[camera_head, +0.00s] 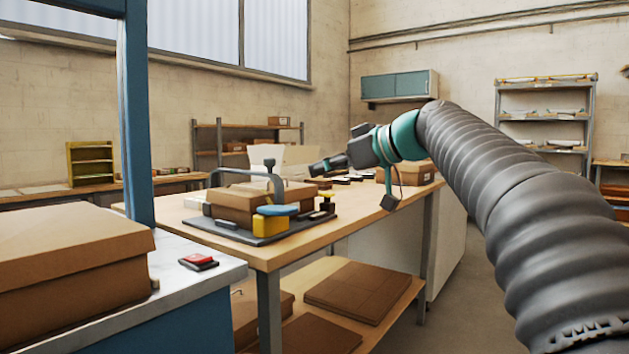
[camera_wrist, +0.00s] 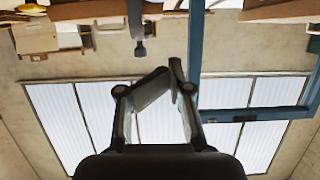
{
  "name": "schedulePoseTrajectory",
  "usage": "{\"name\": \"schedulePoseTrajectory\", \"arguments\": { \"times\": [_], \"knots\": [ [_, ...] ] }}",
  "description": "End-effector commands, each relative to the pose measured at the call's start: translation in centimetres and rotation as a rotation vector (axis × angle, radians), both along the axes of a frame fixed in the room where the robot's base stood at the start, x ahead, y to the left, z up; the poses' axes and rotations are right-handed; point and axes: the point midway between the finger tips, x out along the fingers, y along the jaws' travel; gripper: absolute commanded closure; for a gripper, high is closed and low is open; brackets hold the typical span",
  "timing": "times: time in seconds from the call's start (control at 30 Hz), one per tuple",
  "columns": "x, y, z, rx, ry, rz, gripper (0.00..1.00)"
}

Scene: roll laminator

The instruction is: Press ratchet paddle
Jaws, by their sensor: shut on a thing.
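A device on a dark base plate (camera_head: 262,232) stands on the wooden table. It has a grey arched bar (camera_head: 240,171), a yellow block (camera_head: 268,226) with a flat blue paddle-like top (camera_head: 277,210), and a smaller yellow knob (camera_head: 327,194). I cannot tell for sure which part is the ratchet paddle. My gripper (camera_head: 318,168) is up and right of the device, apart from the blue top. In the wrist view my gripper (camera_wrist: 171,73) has its fingers drawn together unevenly. What lies between them cannot be made out. A grey post with a rounded end (camera_wrist: 140,48) shows beyond the fingers.
A cardboard box (camera_head: 238,204) sits within the device. A larger box (camera_head: 70,255) and a red-and-black item (camera_head: 198,261) lie on the near left bench beside a blue upright (camera_head: 136,110). Small dark items (camera_head: 345,178) lie on the table behind my gripper.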

Motion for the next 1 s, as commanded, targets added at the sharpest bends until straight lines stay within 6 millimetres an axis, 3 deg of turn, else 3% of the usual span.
{"name": "schedulePoseTrajectory", "arguments": {
  "times": [0.47,0.7,1.0],
  "knots": [
    [5.0,6.5,-2.8,0.000,0.003,0.003,1.00],
    [4.9,6.3,-6.0,0.000,0.002,-0.002,1.00],
    [4.8,6.2,-6.9,-0.001,0.000,-0.001,1.00]
  ]
}}
